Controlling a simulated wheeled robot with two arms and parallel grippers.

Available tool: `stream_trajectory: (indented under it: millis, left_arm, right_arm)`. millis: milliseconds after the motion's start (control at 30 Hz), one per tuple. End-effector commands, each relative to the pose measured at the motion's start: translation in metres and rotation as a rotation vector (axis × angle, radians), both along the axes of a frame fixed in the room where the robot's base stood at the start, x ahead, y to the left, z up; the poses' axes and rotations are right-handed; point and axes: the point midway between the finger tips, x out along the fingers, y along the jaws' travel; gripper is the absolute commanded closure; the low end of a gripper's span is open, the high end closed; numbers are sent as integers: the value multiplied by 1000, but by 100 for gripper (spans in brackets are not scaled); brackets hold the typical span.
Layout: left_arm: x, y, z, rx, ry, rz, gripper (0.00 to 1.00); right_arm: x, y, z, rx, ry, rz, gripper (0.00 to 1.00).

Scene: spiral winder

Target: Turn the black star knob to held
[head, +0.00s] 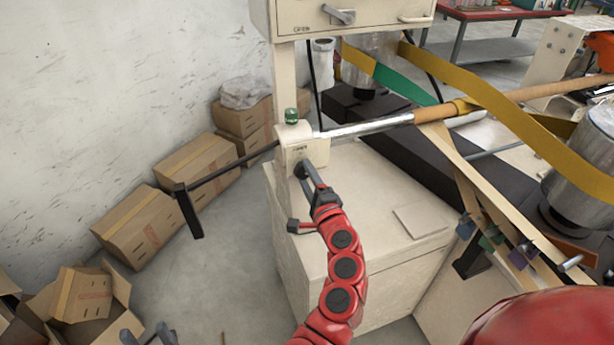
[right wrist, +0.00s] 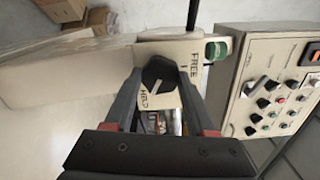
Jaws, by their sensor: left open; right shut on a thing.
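The black star knob (right wrist: 158,76) is on the face of a cream block, between FREE and HELD labels in the right wrist view. Its pale pointer line points down toward the HELD label (right wrist: 148,99). My right gripper (head: 303,170) has its two fingers on either side of the knob and is shut on it. In the head view the knob is mostly hidden by the fingers. My left gripper (head: 148,334) is open and empty at the bottom left edge, far from the knob.
A green-capped part (head: 291,115) sits above the block. A black crank handle (head: 188,210) sticks out to the left. A shaft (head: 365,127) runs right. Cardboard boxes (head: 140,225) line the wall. A control panel (right wrist: 270,95) shows in the right wrist view.

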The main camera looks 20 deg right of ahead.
Motion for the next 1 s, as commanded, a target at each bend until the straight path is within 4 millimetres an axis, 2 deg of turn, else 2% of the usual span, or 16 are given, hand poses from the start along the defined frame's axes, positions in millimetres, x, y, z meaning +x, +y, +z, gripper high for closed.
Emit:
stream_trajectory:
  millis: [200,233,367,400,767,967,1000]
  left_arm:
    - [0,0,0,0,0,0,50]
    - [0,0,0,0,0,0,50]
    - [0,0,0,0,0,0,50]
    - [0,0,0,0,0,0,50]
    - [0,0,-1,0,0,0,50]
    - [0,0,-4,0,0,0,50]
    - [0,0,1,0,0,0,50]
  right_arm:
    - [0,0,-1,-1,1,-1,100]
    - [0,0,-1,-1,1,-1,41]
    - [0,0,-1,-1,1,-1,18]
    - [0,0,0,-1,1,0,14]
    - [-4,0,-1,-1,0,-1,14]
    - [-28,0,-2,0,2,1,14]
    - [-36,-1,0,0,4,-1,14]
